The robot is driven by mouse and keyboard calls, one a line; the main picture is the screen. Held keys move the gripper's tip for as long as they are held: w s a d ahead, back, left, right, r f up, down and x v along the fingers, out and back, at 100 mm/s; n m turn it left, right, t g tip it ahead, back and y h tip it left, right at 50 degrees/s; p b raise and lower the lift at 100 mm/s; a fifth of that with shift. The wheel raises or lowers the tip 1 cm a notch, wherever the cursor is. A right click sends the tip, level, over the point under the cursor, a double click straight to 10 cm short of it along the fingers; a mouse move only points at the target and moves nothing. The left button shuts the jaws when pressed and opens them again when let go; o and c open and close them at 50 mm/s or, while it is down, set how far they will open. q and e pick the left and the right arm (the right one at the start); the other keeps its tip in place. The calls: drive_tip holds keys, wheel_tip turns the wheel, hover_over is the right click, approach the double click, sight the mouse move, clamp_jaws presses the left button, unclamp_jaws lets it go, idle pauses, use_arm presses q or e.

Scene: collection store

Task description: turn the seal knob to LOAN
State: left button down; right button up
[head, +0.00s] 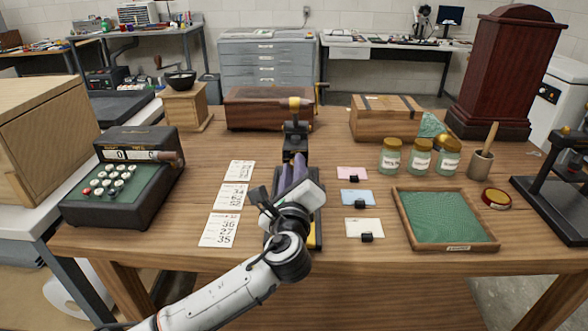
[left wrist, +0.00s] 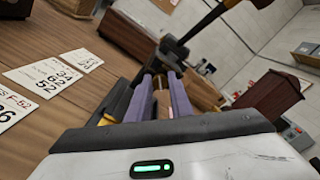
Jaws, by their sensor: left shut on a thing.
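The fingers are shut on a small part at the press, taken to be the seal knob, which the fingers hide. In the left wrist view the two fingers (left wrist: 164,85) reach to the dark body of the press (left wrist: 172,50). No LOAN mark can be read. My right gripper is not in view.
White number cards (head: 232,197) lie left of my arm. Small coloured cards with black blocks (head: 357,197) lie to the right, beside a green-lined tray (head: 445,220). Several jars (head: 420,158) stand behind the tray. A black keyed machine (head: 125,180) stands at left.

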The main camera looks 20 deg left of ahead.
use_arm(q)
drive_tip(key=c, duration=1.6)
unclamp_jaws()
drive_tip(key=shift+s, duration=0.15)
drive_tip(key=v, duration=1)
drive_tip(key=shift+s, duration=0.15)
